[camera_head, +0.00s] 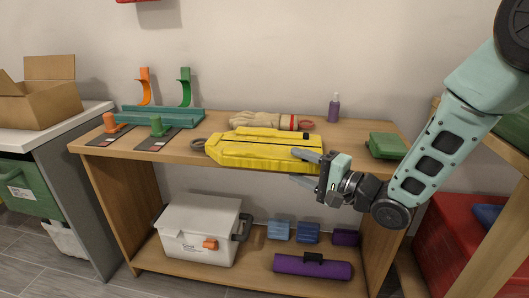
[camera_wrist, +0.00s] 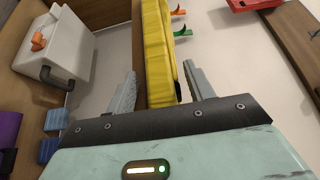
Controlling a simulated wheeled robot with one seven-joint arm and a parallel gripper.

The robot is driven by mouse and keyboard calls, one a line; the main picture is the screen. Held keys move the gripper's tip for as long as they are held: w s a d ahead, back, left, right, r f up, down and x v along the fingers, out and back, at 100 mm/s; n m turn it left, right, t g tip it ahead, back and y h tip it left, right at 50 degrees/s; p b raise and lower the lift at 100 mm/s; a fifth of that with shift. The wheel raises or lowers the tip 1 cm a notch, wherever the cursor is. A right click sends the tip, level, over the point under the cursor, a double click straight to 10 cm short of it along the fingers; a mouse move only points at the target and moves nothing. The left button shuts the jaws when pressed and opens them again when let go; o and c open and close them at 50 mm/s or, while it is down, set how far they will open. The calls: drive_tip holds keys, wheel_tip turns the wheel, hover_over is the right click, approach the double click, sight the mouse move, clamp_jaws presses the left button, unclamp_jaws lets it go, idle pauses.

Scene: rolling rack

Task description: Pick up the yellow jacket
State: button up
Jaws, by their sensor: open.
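The yellow jacket (camera_head: 262,148) lies folded in a flat stack on the wooden rack's top shelf, at its front edge. My gripper (camera_head: 305,167) is at the jacket's right end, with its fingers pointing left, one higher and one lower. In the wrist view the jacket (camera_wrist: 158,55) reaches down between the two open fingers of my gripper (camera_wrist: 160,88). The fingers look spread on either side of it, with gaps showing. I cannot tell whether either finger touches it.
Beige gloves (camera_head: 258,121) lie behind the jacket, and a purple bottle (camera_head: 334,108) stands behind right. A green folded item (camera_head: 386,146) lies to the right. Orange and green hooks stand at left. A white box (camera_head: 199,229) and a purple roll (camera_head: 312,267) are on the lower shelf.

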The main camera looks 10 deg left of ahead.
drive_tip(key=shift+a, duration=0.1)
clamp_jaws()
drive_tip(key=shift+r, duration=0.15)
wheel_tip(320, 180, up, 28)
drive_tip(key=p, duration=1)
